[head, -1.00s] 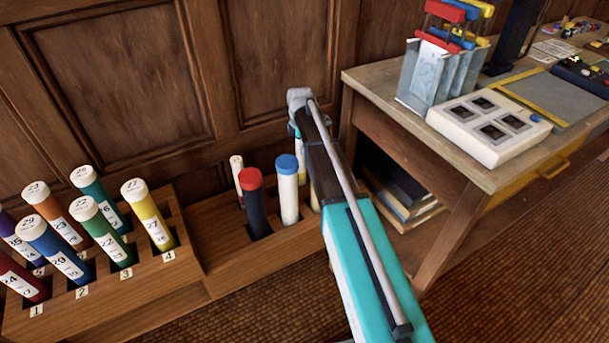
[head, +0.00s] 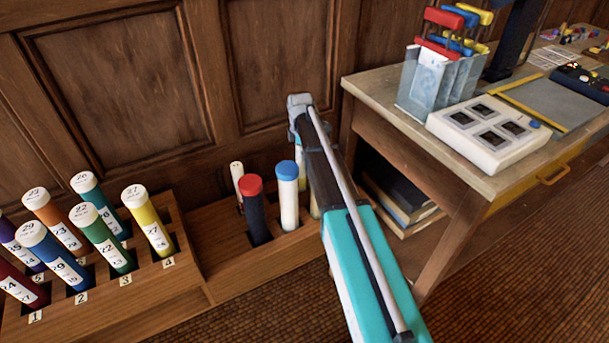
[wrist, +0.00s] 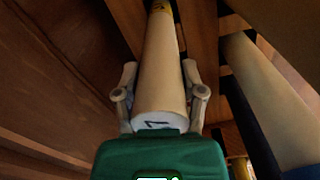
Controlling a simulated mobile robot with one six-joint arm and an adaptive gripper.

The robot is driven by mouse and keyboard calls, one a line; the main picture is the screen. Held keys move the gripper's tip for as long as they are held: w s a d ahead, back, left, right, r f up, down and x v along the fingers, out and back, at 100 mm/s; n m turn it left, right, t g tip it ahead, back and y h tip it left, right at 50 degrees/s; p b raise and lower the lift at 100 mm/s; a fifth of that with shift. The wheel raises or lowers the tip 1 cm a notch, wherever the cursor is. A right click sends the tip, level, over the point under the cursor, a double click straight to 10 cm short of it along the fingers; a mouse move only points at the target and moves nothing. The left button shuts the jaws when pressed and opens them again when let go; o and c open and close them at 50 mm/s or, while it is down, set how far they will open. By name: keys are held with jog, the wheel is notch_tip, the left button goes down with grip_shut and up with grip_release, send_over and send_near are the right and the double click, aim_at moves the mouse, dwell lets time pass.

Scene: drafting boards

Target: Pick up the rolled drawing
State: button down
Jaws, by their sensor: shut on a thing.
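The rolled drawing (wrist: 162,65) is a long cream roll with a dark mark on its white near end and a yellow band far along it. In the wrist view it runs between the two fingers of my gripper (wrist: 160,78), one finger against each side. The gripper is shut on it. In the head view my arm reaches over the right part of a low wooden bin (head: 228,268) by the wall. The arm hides the fingers and most of the held roll there.
A red-capped dark tube (head: 254,212), a blue-capped white tube (head: 289,200) and a thin cream roll (head: 238,180) stand close by in the bin. A numbered rack (head: 150,300) of coloured tubes is at left. A desk (head: 375,85) stands close at right.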

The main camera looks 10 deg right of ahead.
jog(key=shift+r, duration=0.15)
notch_tip(320, 180, up, 18)
jog(key=p, duration=1.8)
notch_tip(320, 180, up, 28)
jog(key=p, duration=2.8)
jog(key=shift+s, duration=0.2)
